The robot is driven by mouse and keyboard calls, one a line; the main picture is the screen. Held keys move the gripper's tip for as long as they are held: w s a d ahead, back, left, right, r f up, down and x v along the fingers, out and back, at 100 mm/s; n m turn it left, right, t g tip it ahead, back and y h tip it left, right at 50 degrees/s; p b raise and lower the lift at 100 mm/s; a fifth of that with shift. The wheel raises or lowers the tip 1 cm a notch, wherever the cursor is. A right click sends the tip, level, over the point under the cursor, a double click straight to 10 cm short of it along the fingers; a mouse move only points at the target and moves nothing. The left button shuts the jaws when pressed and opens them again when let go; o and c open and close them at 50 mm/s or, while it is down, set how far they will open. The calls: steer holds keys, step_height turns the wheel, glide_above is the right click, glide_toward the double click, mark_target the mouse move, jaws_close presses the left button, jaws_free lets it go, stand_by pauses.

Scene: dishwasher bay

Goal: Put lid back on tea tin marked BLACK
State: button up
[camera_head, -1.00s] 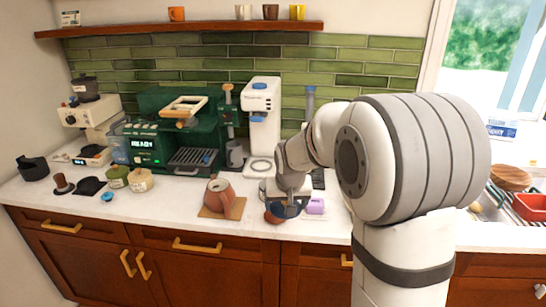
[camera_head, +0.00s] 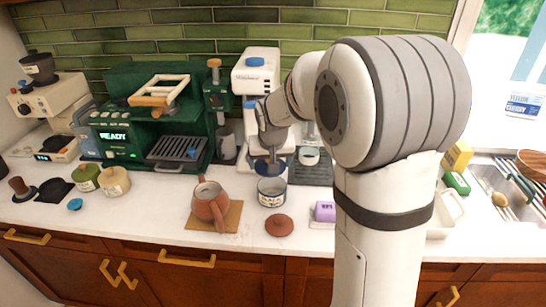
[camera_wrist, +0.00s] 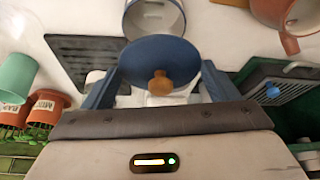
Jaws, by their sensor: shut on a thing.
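My gripper (camera_head: 270,157) is shut on a blue lid (camera_head: 275,172), just behind the tea tin in the head view. In the wrist view the lid (camera_wrist: 150,52) is a blue disc with a wooden knob, between two blue fingers. The tea tin (camera_head: 271,193) is pale with a dark label, only partly legible, and stands open and upright on the counter. In the wrist view the tin (camera_wrist: 154,18) is beyond the lid, cut off by the top edge, its base hidden.
A terracotta teapot (camera_head: 211,203) stands on a wooden board left of the tin. A terracotta lid (camera_head: 279,225) lies in front, and a purple block (camera_head: 325,211) to the right. A green coffee machine (camera_head: 150,120) and a white grinder (camera_head: 256,75) stand behind.

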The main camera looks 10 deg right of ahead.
steer(key=f+b, duration=0.1)
steer(key=f, duration=0.1)
steer(key=f+b, duration=0.2)
steer(key=f, duration=0.1)
steer(key=shift+d+f+b, duration=0.3)
steer(key=shift+f, duration=0.2)
steer(key=shift+f+b, duration=0.15)
steer(key=shift+b, duration=0.6)
stand_by(1.8)
stand_by(0.4)
steer(key=o, duration=1)
steer(key=shift+s, duration=0.1)
steer(key=shift+c, duration=0.2)
steer(key=shift+r+p, duration=2.2)
steer(key=shift+r, duration=1.4)
